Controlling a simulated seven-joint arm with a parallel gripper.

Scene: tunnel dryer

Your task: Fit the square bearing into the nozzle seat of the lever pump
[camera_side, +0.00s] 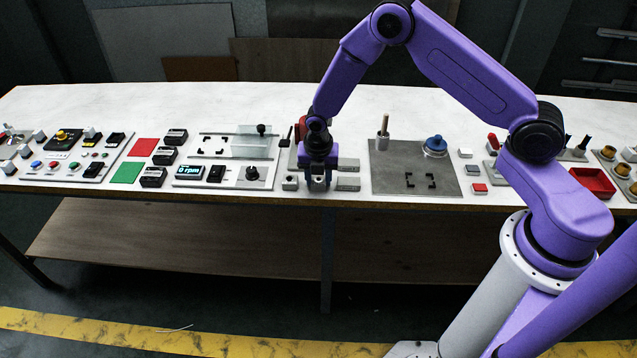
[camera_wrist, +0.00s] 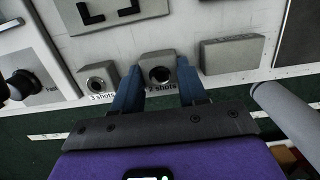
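My gripper (camera_side: 318,184) is low at the table's front edge, left of the grey plate. In the wrist view its two blue fingers (camera_wrist: 160,82) stand on either side of a grey square block with a round dark hole (camera_wrist: 159,73), probably the square bearing. No clear gap shows between fingers and block, and whether they press on it cannot be told. The block appears to stand on the table behind a "shots" label. A grey plate (camera_side: 395,184) carries a wooden-handled post (camera_side: 384,130), a blue round part (camera_side: 435,145) and black corner brackets (camera_side: 420,181). Which part is the nozzle seat is unclear.
A similar holed block marked "3 shots" (camera_wrist: 97,78) stands close left of the gripper. A black knob (camera_side: 252,173) is farther left. White table (camera_side: 330,105) is clear behind the fixtures.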

